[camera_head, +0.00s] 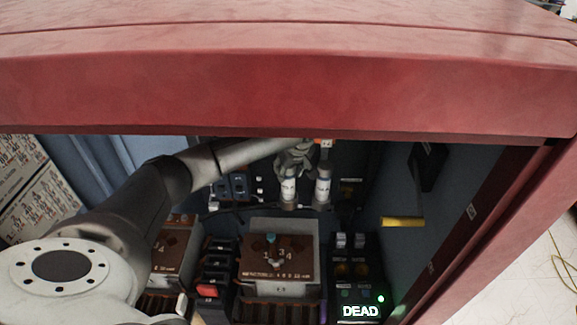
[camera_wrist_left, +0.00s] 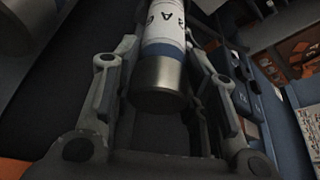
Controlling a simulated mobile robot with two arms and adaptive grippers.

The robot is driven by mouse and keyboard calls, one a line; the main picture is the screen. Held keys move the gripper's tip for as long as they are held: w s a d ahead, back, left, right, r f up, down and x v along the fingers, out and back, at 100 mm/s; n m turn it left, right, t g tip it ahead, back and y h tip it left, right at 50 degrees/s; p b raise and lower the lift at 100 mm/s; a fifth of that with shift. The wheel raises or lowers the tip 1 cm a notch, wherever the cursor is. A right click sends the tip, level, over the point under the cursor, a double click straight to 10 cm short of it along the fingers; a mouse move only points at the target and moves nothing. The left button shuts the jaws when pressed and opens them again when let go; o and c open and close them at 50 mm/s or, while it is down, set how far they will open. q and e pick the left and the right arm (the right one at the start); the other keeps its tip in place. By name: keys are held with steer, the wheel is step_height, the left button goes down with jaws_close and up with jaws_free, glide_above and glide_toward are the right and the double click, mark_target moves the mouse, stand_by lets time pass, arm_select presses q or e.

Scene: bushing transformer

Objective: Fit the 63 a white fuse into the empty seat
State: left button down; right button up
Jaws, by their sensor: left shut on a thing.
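A white fuse (camera_head: 288,187) with a metal end cap is held upright in my left gripper (camera_head: 292,160) at the back of the cabinet. In the left wrist view the white fuse (camera_wrist_left: 165,45) lies between the two fingers of the left gripper (camera_wrist_left: 165,75), its metal cap towards the palm; only part of its lettering shows. A second white fuse (camera_head: 322,188) stands just to the right of it in the head view. I cannot tell whether the held fuse touches a seat; the seat is hidden behind the fuse and gripper. My right gripper is not in view.
A red cabinet top (camera_head: 300,90) overhangs the opening. Below the fuses sits a brown-topped transformer (camera_head: 275,262), with a dark panel (camera_head: 358,285) lit "DEAD" to its right. A yellow bar (camera_head: 402,222) juts from the right wall. A red switch (camera_head: 207,290) is lower left.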

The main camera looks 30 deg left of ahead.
arm_select(q)
steer(key=c, duration=0.9)
jaws_free()
steer(key=b+v, duration=0.4)
steer(key=v, duration=0.8)
steer(key=shift+r, duration=0.1)
